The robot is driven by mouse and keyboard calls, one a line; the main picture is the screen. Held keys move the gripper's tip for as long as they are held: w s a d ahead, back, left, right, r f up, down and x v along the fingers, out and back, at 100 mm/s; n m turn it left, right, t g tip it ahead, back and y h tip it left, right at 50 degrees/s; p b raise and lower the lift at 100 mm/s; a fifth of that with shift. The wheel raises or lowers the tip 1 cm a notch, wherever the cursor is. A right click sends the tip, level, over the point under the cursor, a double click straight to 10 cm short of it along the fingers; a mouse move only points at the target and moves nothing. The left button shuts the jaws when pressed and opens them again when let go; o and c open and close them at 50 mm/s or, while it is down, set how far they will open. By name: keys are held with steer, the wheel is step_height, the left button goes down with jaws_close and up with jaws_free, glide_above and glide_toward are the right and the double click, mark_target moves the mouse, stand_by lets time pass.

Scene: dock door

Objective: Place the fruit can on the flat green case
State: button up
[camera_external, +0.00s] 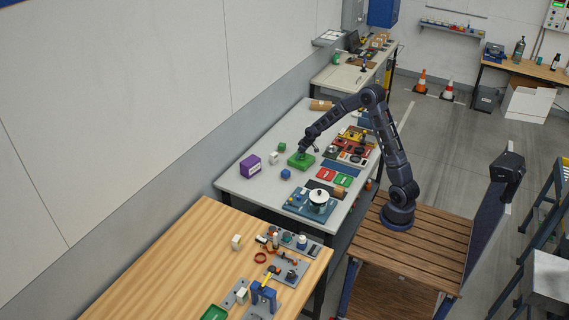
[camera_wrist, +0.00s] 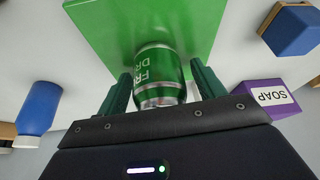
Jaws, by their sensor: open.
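The flat green case (camera_wrist: 105,25) fills the top middle of the wrist view; in the external view the case (camera_external: 296,163) lies on the grey table. The fruit can (camera_wrist: 160,66), green with white lettering and a silver end, is between my gripper's fingers in the wrist view and overlaps the case. Whether it rests on the case I cannot tell for sure. My gripper (camera_wrist: 163,88) is open, a finger on each side of the can with gaps showing. In the external view my gripper (camera_external: 304,151) is right over the case, and the can is too small to make out.
A purple soap box (camera_wrist: 262,88), a blue block (camera_wrist: 290,30) and a blue bottle (camera_wrist: 38,105) stand near the case. The external view shows red and green trays (camera_external: 335,178) and a pot (camera_external: 318,197) to the right.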

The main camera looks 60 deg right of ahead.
steer(key=shift+r, duration=0.1)
steer(key=s+a+r, duration=0.3)
steer(key=s+r, duration=0.4)
steer(key=r, duration=0.3)
steer(key=s+a+r, duration=0.4)
steer(key=s+r, duration=0.2)
steer(key=r, duration=0.4)
steer(key=s+a+r, duration=0.2)
steer(key=s+a, duration=0.1)
steer(key=s, duration=0.8)
steer(key=s+a+r, duration=0.3)
steer(key=s, duration=0.8)
steer(key=s+a+r, duration=0.3)
steer(key=s+a, duration=0.1)
steer(key=s, duration=0.8)
